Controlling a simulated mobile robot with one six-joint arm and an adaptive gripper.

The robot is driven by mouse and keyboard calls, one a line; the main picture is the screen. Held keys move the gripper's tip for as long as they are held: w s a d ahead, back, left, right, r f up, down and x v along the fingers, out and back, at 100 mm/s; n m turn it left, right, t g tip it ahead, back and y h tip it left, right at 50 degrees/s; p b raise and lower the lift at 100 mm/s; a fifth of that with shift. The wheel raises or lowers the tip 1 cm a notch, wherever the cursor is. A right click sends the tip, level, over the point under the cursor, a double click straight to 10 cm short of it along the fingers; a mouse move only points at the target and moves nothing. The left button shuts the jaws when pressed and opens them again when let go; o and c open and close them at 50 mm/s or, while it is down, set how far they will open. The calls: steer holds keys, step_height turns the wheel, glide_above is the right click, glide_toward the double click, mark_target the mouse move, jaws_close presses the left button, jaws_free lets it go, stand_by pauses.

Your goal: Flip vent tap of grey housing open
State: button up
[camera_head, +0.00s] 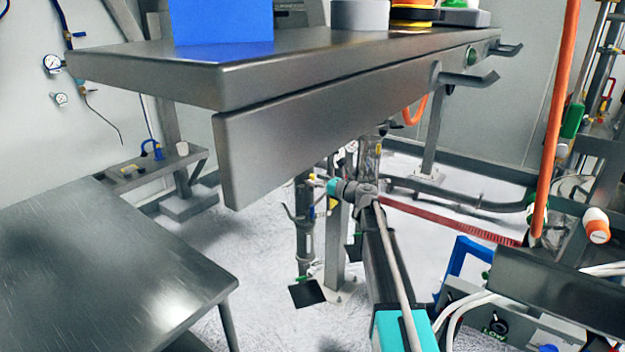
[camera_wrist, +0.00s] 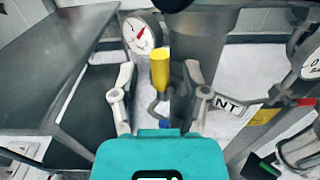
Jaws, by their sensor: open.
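A yellow tap handle (camera_wrist: 160,64) stands upright in the middle of the wrist view, in front of the grey cylindrical housing (camera_wrist: 197,48). A white label ending in "NT" (camera_wrist: 228,103) sits just right of it. My gripper (camera_wrist: 159,75) is open, with one finger on each side of the yellow handle in the picture. I cannot tell whether either finger touches it. In the head view my gripper (camera_head: 360,190) is below the far part of the steel bench, and the tap cannot be made out clearly there.
A dial gauge (camera_wrist: 142,32) is close to the left finger, and another (camera_wrist: 313,65) is at the right edge. A steel bench (camera_head: 330,62) hangs over the area. A low metal table (camera_head: 90,265) stands at left. An orange pipe (camera_head: 556,120) rises at right.

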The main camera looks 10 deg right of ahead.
steer(key=shift+x, duration=1.05)
jaws_close()
